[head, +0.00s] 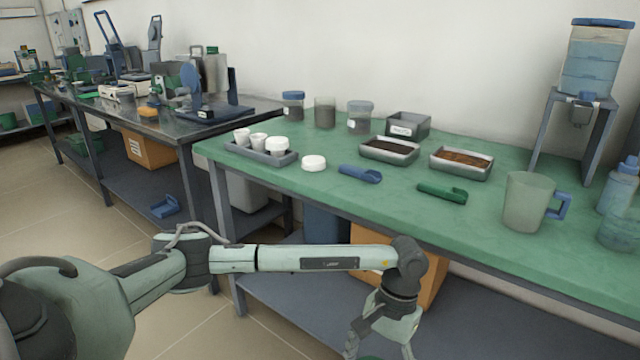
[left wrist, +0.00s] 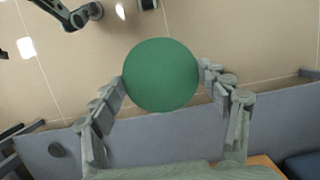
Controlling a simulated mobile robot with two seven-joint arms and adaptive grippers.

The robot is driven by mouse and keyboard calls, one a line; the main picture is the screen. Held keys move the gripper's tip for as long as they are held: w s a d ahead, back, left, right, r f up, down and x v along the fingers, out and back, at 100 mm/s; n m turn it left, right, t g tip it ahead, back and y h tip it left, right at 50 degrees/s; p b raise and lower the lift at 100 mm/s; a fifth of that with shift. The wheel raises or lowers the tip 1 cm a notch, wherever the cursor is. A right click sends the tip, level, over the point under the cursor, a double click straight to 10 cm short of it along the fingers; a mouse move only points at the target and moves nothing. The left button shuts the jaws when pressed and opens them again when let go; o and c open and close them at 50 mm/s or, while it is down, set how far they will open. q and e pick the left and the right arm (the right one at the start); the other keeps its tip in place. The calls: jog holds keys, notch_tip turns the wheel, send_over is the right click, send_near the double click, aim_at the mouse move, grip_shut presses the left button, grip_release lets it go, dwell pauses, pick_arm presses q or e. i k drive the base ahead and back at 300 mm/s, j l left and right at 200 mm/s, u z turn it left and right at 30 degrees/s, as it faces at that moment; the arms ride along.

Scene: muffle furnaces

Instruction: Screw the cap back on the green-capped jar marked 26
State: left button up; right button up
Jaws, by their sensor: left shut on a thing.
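My left gripper (head: 380,350) hangs in front of the table's near edge, at the bottom of the head view. In the left wrist view my left gripper (left wrist: 162,82) is shut on a round green cap (left wrist: 161,75), with one finger on each side. The cap's flat face fills the gap, and I cannot tell whether anything is under it. A clear jar without a lid (head: 325,112) stands at the back of the green table. No mark 26 can be read on any jar. My right gripper is not in view.
On the green table (head: 300,185) stand a blue-lidded jar (head: 293,106), a pale-lidded jar (head: 360,118), trays of dark material (head: 389,150), a cup tray (head: 262,153), a white lid (head: 314,163), blue and green scoops (head: 442,192) and a jug (head: 525,203). Its middle front is clear.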

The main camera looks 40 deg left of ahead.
aim_at(325, 106)
jog(key=j, duration=0.55)
jog(key=k+j+z, duration=0.1)
jog(key=j, duration=0.45)
jog(key=k+j, duration=0.1)
jog(key=j, duration=0.45)
jog(key=k+j, duration=0.1)
jog(key=j, duration=0.45)
jog(key=k+j+z, duration=0.1)
jog(key=j, duration=0.45)
jog(key=k+j, duration=0.1)
jog(key=j, duration=0.45)
jog(key=k+j+z, duration=0.1)
jog(key=j, duration=0.4)
jog(key=k+j, duration=0.1)
jog(key=j, duration=0.45)
